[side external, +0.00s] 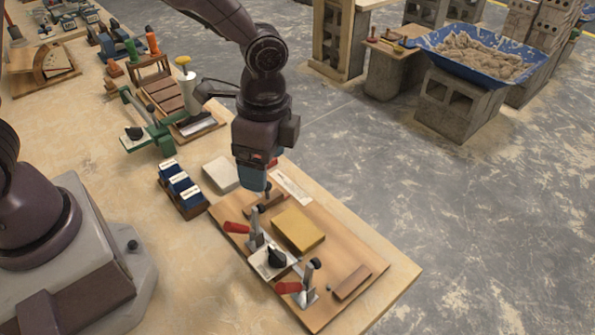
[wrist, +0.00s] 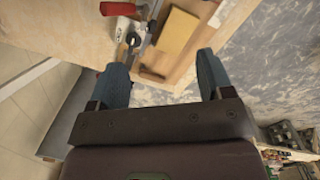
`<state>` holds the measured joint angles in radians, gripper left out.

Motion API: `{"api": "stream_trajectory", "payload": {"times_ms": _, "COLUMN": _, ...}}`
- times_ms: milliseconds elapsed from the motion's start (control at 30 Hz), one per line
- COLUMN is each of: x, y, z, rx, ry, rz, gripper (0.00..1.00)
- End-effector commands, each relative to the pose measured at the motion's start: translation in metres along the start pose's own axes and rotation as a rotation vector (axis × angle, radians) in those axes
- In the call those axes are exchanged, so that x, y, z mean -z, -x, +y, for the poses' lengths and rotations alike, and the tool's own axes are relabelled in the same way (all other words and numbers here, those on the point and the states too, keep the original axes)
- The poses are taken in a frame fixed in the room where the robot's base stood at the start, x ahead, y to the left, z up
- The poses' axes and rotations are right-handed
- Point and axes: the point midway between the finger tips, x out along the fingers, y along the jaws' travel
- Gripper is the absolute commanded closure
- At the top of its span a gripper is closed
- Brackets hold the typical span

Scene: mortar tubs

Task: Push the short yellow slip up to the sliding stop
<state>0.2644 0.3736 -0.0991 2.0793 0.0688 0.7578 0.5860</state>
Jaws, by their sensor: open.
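The yellow slip (side external: 298,229), a flat block, lies on the wooden board (side external: 350,245); it also shows in the wrist view (wrist: 178,32). Beside it, on its lower-left side, is a pale plate with a black knob (side external: 277,257), which looks like the sliding stop, set between two red-handled clamps. A gap between slip and stop is hard to judge. My gripper (side external: 252,180) is above the upper-left end of the board, apart from the slip. In the wrist view its blue fingers (wrist: 162,62) are spread with nothing between them.
Red clamp handles (side external: 236,227) (side external: 288,288) and upright metal clamps stand near the slip. A wooden strip (side external: 352,282) lies at the board's lower right. A rack of blue boxes (side external: 181,188) and a pale block (side external: 221,173) are left of my gripper. The table edge drops off at right.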

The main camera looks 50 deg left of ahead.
Motion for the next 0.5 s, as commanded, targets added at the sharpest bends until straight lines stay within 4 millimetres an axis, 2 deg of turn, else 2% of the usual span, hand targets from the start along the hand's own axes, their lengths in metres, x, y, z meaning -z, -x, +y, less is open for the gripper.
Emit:
{"api": "stream_trajectory", "payload": {"times_ms": 33, "x": 0.012, "y": -0.016, "z": 0.0, "rx": -0.013, "ry": -0.093, "rz": -0.01, "gripper": 0.27}}
{"api": "stream_trajectory", "payload": {"times_ms": 133, "x": 0.033, "y": -0.035, "z": -0.004, "rx": -0.013, "ry": -0.29, "rz": 0.002, "gripper": 0.27}}
{"api": "stream_trajectory", "payload": {"times_ms": 267, "x": 0.049, "y": -0.029, "z": -0.015, "rx": 0.033, "ry": -0.465, "rz": 0.044, "gripper": 0.27}}
{"api": "stream_trajectory", "payload": {"times_ms": 500, "x": 0.05, "y": -0.029, "z": -0.017, "rx": 0.048, "ry": -0.578, "rz": 0.05, "gripper": 0.27}}
